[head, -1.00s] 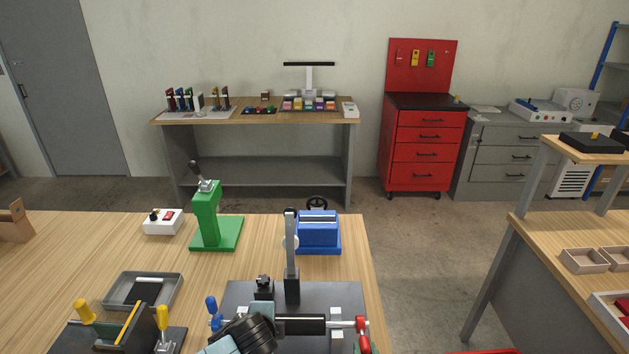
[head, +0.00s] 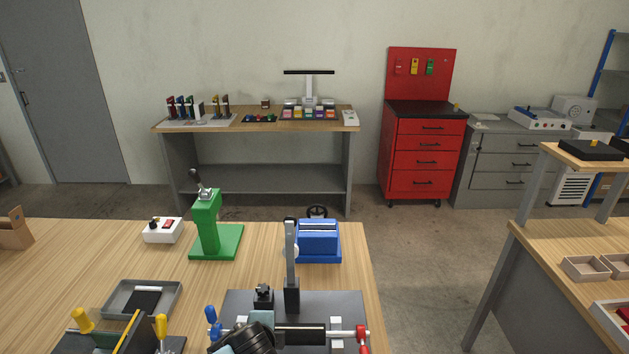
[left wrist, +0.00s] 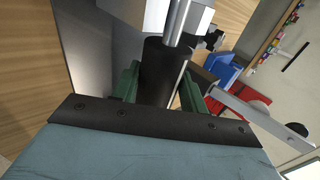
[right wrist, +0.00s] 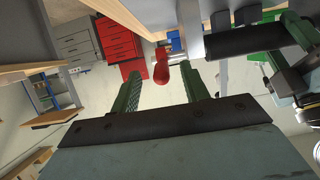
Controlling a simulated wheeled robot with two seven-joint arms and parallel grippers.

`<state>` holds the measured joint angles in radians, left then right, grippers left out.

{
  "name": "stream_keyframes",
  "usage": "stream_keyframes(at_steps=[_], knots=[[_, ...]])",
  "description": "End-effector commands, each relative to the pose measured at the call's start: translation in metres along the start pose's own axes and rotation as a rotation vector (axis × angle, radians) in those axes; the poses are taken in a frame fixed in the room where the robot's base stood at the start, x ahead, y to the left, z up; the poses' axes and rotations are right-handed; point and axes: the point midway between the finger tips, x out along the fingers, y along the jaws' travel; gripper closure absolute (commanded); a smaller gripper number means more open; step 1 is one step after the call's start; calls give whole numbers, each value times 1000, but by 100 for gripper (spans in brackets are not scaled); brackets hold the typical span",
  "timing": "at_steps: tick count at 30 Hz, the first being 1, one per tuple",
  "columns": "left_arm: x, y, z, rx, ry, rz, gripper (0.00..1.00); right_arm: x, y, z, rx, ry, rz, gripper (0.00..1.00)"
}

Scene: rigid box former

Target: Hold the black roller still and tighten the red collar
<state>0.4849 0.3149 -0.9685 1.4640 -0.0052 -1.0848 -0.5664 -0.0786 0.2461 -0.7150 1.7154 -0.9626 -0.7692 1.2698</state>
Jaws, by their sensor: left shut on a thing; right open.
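The black roller (head: 303,334) lies level across the dark fixture plate, on a metal shaft between pale blocks. My left gripper (left wrist: 158,88) is shut on the roller (left wrist: 157,65), with one green finger on each side. Its dark arm covers the roller's left part in the head view. The red collar (head: 361,333) sits at the shaft's right end. In the right wrist view, its red knob-like part (right wrist: 161,70) shows near the fingertips, seemingly in line with the gap. My right gripper (right wrist: 160,85) is open and empty; contact with the red part cannot be told.
The fixture plate (head: 345,299) carries a grey upright lever (head: 291,250) and a blue-handled clamp (head: 211,315). A green press (head: 207,225), blue vise (head: 318,242) and grey tray (head: 143,298) stand on the table. The table ends just right of the plate.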

Motion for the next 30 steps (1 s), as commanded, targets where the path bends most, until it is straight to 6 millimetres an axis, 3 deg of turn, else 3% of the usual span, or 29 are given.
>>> stream_keyframes(at_steps=[15,25,26,30], knots=[[0,0,0,0,0,1,79,-50,0,0,0,0,1,55],[0,0,0,0,0,1,79,-54,0,-1,0,1,1,55],[0,0,0,0,0,1,53,-54,0,-1,0,1,1,55],[0,0,0,0,0,1,34,-54,0,-1,0,1,1,55]])
